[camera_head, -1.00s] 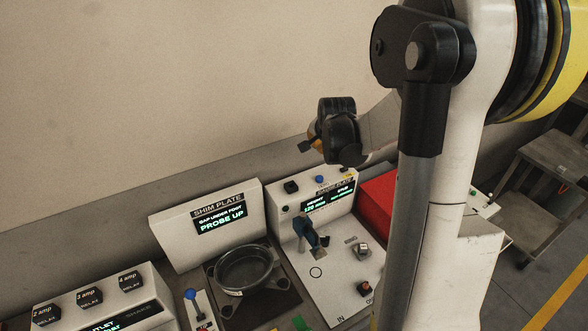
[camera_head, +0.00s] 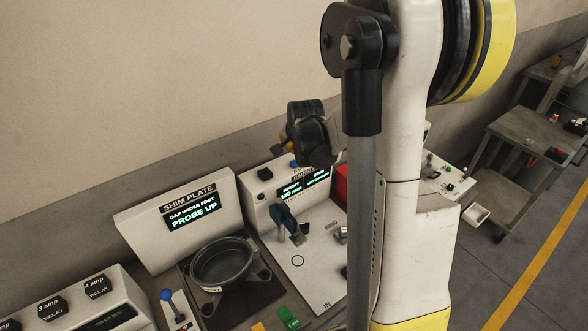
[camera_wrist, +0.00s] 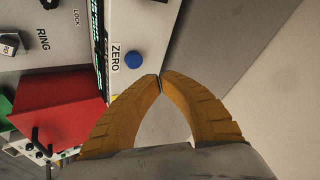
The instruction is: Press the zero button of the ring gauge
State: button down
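The blue zero button (camera_wrist: 136,60) sits beside the printed word ZERO on the white gauge housing (camera_wrist: 125,22) in the wrist view. What looks like the same button (camera_head: 293,163) shows on top of the housing behind the lit display in the head view. My gripper (camera_wrist: 162,80) has its two orange fingers with the tips together and nothing between them. The tips appear just right of and below the button in the wrist view, apart from it. In the head view my gripper (camera_head: 283,142) hangs above the housing, its fingers partly hidden.
A shim plate station (camera_head: 180,222) stands to the left in the head view. The wall is close behind. My arm hides part of the gauge.

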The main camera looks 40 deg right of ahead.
aim_at(291, 159)
jog(key=shift+f+b, duration=0.5)
jog(key=shift+f, duration=0.55)
dwell(0.6)
jog(key=shift+f+b, duration=0.4)
jog(key=shift+b, duration=0.05)
jog(key=shift+f+b, duration=0.5)
jog(key=shift+f, duration=0.05)
dwell(0.5)
jog(key=shift+r, duration=0.15)
jog(key=shift+r+p, duration=0.7)
jog(key=shift+r, duration=0.15)
jog(key=shift+r+p, duration=1.8)
jog(key=shift+r, duration=0.75)
